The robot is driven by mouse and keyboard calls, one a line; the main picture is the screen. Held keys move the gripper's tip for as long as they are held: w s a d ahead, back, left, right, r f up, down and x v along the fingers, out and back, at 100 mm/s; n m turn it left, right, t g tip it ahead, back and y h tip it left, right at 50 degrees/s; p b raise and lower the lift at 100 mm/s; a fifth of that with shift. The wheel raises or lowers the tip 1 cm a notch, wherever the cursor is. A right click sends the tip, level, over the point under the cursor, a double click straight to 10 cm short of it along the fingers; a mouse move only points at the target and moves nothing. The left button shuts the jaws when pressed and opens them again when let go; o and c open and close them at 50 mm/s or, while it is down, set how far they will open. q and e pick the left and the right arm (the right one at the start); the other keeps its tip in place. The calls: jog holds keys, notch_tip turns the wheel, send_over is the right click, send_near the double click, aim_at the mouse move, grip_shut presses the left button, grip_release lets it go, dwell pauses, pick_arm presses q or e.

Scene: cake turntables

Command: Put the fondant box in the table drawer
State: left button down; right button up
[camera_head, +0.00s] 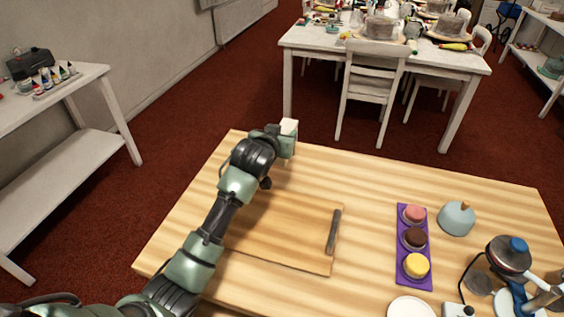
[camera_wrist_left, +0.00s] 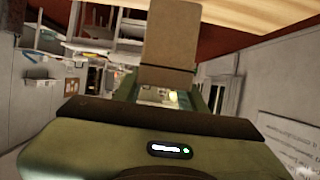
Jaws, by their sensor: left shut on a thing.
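The fondant box shows as a small pale block (camera_head: 289,126) at the far edge of the wooden table (camera_head: 440,165) in the head view. My left gripper (camera_head: 280,139) is shut on it, with the arm stretched across the table's left part. In the left wrist view the box (camera_wrist_left: 170,38) looks tan and plain, and stands out beyond the gripper (camera_wrist_left: 168,84). The gripper hides part of the box. I cannot make out a table drawer in either view. My right gripper is not in view.
A wooden board (camera_head: 285,230) with a dark bar (camera_head: 333,232) lies under my arm. A purple tray (camera_head: 413,273) with cakes, a blue dome (camera_head: 457,218) and a white plate (camera_head: 411,307) stand right. A chair (camera_head: 370,85) stands beyond. The table's far middle is clear.

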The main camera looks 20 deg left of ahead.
pick_arm(q)
notch_tip(320, 180, down, 9)
jog(key=shift+f, duration=0.1)
dwell(0.3)
jog(key=shift+f, duration=0.1)
jog(key=c, duration=0.8)
grip_release()
